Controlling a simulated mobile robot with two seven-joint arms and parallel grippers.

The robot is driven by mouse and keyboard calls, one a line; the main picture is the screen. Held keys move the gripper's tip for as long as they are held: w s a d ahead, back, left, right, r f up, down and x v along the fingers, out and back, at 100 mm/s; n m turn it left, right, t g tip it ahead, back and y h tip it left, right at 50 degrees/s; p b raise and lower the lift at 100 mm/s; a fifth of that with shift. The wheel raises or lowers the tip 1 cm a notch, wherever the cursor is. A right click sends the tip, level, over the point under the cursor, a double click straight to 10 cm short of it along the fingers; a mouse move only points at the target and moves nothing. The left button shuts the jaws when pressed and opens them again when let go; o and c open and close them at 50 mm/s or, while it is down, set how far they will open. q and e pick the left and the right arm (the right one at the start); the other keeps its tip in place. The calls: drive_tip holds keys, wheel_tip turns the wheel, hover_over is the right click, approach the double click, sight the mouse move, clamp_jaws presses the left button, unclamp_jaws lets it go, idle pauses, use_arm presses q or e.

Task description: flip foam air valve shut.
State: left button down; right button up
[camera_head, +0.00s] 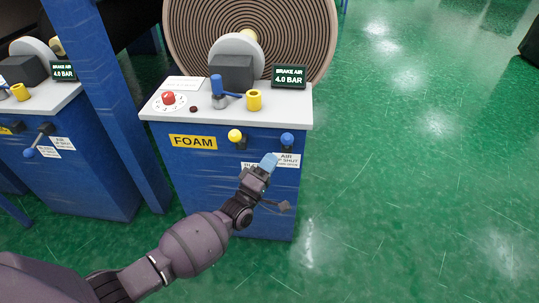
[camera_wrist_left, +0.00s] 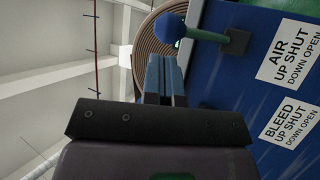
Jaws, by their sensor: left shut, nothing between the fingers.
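The foam cabinet's air valve lever has a blue ball knob (camera_head: 287,139) on its front face, at the right. The knob sits above its pivot, so the lever appears to point up and outward. The lever also shows in the wrist view (camera_wrist_left: 170,27), with its pivot mount to the right of the ball. My left gripper (camera_head: 270,160) is shut and empty, its blue fingertips just below and left of the knob; contact cannot be told. In the wrist view the closed fingers (camera_wrist_left: 163,75) lie below the ball. My right gripper is not in view.
A yellow-knobbed lever (camera_head: 235,135) sits left of the air valve, near the FOAM label (camera_head: 193,142). A blue post (camera_head: 118,110) and a second cabinet stand left. The right floor is open.

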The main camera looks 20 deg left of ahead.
use_arm(q)
drive_tip(key=v, duration=0.9)
drive_tip(key=shift+s, duration=0.35)
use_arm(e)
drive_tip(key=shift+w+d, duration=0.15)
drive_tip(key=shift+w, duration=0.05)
use_arm(q)
drive_tip(key=shift+r, duration=0.15)
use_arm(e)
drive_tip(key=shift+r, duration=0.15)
